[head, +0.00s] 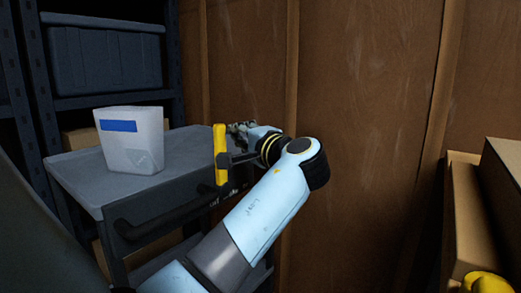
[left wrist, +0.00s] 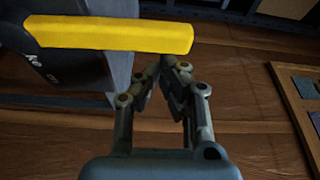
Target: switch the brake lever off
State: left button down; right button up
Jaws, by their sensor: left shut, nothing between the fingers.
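The brake lever (head: 220,152) has a yellow grip standing nearly upright at the right end of the grey cart (head: 190,150), with a dark bracket beside it. In the left wrist view the yellow grip (left wrist: 110,36) lies across the top left. My left gripper (head: 240,128) is just right of the grip's upper part in the head view, partly overlapped by it. In the left wrist view my left gripper (left wrist: 168,64) is shut and empty, its tips close to the grip's right part. I cannot tell whether they touch. My right gripper is not in view.
A white bin (head: 130,142) with a blue label stands on the cart top. Dark shelving (head: 105,60) is behind it at left. A wooden wall (head: 365,110) fills the back. Cardboard boxes (head: 465,220) and a yellow object (head: 486,282) are at right.

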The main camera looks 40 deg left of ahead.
pick_arm(q)
notch_tip(320, 180, up, 10)
dwell(0.6)
dwell(0.4)
